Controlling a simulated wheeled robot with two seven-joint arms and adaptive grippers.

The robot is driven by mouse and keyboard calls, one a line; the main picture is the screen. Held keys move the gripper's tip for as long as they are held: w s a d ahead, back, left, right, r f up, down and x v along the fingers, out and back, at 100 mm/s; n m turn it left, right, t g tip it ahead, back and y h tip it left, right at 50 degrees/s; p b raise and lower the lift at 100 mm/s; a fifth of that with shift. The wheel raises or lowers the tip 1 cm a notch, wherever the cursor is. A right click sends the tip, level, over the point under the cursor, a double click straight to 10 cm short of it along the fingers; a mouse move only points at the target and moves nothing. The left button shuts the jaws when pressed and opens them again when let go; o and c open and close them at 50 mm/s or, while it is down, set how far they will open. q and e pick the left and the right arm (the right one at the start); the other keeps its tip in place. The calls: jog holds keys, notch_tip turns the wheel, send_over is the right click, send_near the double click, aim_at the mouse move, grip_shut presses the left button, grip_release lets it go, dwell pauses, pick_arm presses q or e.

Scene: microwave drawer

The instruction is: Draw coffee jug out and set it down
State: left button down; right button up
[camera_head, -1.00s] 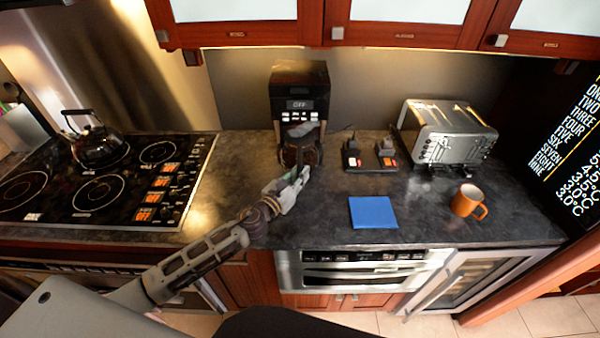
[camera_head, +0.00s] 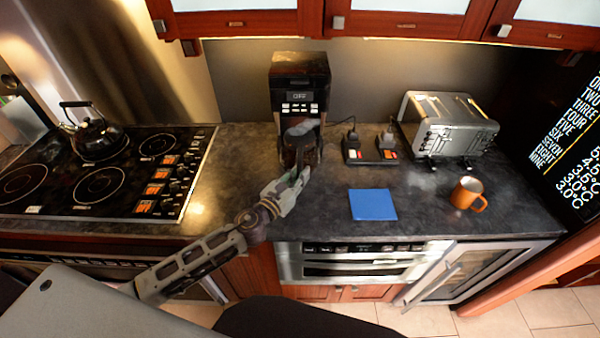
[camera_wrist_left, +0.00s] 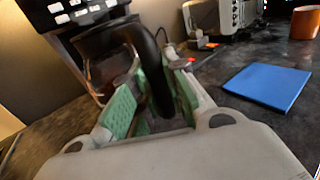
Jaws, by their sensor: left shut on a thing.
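The coffee jug (camera_head: 300,148) is dark and sits at the foot of the black coffee maker (camera_head: 299,82), below its panel. My left gripper (camera_head: 298,176) reaches up to the jug's front from the lower left. In the left wrist view, the green-padded fingers of my left gripper (camera_wrist_left: 153,98) are shut on the jug's black handle (camera_wrist_left: 150,62). Part of the jug's body (camera_wrist_left: 102,62) shows behind the handle. I cannot tell whether the jug touches the base under it. My right gripper is not in view.
A blue square mat (camera_head: 373,204) lies on the dark counter (camera_head: 330,225), right of the jug. An orange mug (camera_head: 467,193) stands further right. A power strip (camera_head: 370,152) and a toaster (camera_head: 447,124) are behind. A stove with a kettle (camera_head: 92,138) is left.

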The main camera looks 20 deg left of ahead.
pick_arm(q)
jog(key=shift+s+d+r, duration=0.1)
jog(key=shift+s+d, duration=0.05)
jog(key=shift+s, duration=0.25)
jog(key=shift+s+d+r, duration=0.1)
jog(key=shift+s, duration=0.3)
